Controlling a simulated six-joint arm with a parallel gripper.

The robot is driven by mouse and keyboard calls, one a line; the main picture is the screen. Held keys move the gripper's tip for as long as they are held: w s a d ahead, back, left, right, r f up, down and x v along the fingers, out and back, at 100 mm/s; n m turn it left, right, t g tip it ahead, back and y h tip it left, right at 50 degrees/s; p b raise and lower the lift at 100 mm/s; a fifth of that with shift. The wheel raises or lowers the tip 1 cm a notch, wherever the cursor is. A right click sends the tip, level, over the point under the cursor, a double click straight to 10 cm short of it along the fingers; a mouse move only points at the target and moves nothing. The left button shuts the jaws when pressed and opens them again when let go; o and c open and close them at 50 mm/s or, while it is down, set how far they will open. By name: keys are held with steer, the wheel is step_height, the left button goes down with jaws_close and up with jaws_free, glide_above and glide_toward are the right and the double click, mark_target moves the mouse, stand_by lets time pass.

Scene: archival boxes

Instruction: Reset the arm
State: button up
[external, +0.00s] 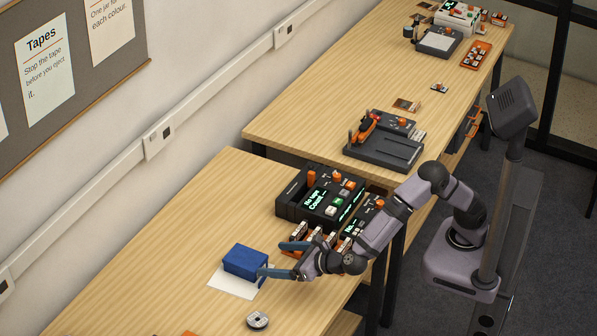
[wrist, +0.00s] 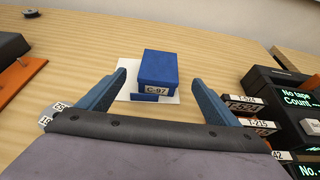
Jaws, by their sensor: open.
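My gripper (external: 279,259) is open, with its two blue fingers spread apart low over the near table. It also shows in the wrist view (wrist: 160,92), with nothing held between the fingers. A blue box (external: 245,262) sits on a white sheet (external: 229,285) just beyond the fingertips. In the wrist view the box (wrist: 159,68) carries a label reading C-07. My arm reaches left from its base (external: 462,270) beside the table. In the external view one finger overlaps the box's right edge; I cannot tell whether they touch.
A dark console (external: 320,197) with a "No tape" display stands right of the gripper, with labelled tapes (wrist: 241,104) beside it. A small round object (external: 257,320) lies at the near edge. The far table holds other devices (external: 384,140). The table left of the box is clear.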

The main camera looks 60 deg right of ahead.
stand_by(0.3)
steer(key=w+d+r+n+g+y+p, duration=0.2)
steer(key=d+r+n+p, duration=0.45)
steer(key=n+p, duration=0.2)
steer(key=w+d+r+n+g+y+p, duration=0.1)
steer(key=w+d+r+n+y+p, duration=0.15)
steer(key=d+r+n+p, duration=0.4)
steer(key=s+d+r+n+g+h+p, duration=0.2)
steer(key=s+d+r+n+g+p, duration=0.15)
steer(key=s+d+n+p, duration=0.45)
steer(key=s+d+r+n+g+h+p, duration=0.1)
steer(key=s+d+r+n+g+p, duration=0.2)
steer(key=s+d+n, duration=0.5)
steer(key=s+d+r+n+g+h+p, duration=0.15)
steer(key=s+d+n+g+p, duration=0.35)
steer(key=s+d, duration=0.6)
steer(key=shift+t, duration=0.45)
steer(key=f+b, duration=0.1)
steer(key=f, duration=0.1)
steer(key=f+b, duration=0.3)
steer(key=shift+w+f, duration=0.35)
steer(key=shift+f, duration=0.05)
